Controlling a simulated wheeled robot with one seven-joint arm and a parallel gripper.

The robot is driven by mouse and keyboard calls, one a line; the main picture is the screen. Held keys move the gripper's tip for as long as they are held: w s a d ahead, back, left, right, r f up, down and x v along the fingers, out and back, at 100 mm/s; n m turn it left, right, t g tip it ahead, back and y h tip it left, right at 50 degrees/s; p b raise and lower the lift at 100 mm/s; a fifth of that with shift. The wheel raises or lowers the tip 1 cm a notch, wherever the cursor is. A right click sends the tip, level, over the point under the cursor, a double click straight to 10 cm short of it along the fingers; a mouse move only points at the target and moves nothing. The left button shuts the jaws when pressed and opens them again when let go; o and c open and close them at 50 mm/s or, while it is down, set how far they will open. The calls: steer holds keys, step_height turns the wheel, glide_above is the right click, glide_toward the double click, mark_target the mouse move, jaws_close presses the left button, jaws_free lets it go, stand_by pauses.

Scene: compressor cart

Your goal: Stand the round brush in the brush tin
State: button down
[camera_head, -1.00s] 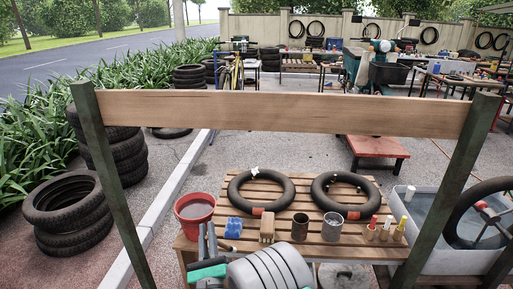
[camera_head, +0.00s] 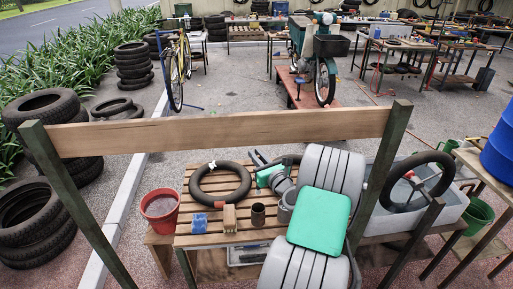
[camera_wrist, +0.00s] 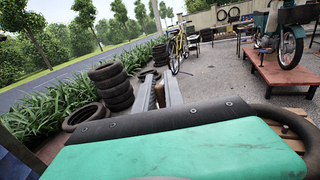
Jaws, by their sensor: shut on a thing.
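My gripper (camera_head: 257,156) is raised over the far part of the slatted bench, between the two black tubes in the picture. Its grey fingers also show in the wrist view (camera_wrist: 160,94), close together. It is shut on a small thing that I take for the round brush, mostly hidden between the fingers. A dark brown tin (camera_head: 258,214) and a grey tin (camera_head: 285,208) stand upright nearer me on the bench; I cannot tell which is the brush tin. My arm partly covers the grey tin. The gripper is apart from both.
A blue sponge (camera_head: 200,223) and a wooden block (camera_head: 229,217) stand left of the tins, with a red bucket (camera_head: 161,207) further left. A black tube (camera_head: 220,181) lies behind them. A wooden rail (camera_head: 220,134) crosses in front of me. A water tub (camera_head: 448,207) stands right.

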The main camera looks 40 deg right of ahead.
step_height(320, 180, down, 13)
steer(key=b, duration=0.9)
stand_by(0.4)
steer(key=c, duration=1.3)
jaws_free()
steer(key=shift+c, duration=0.2)
steer(key=shift+s, duration=0.1)
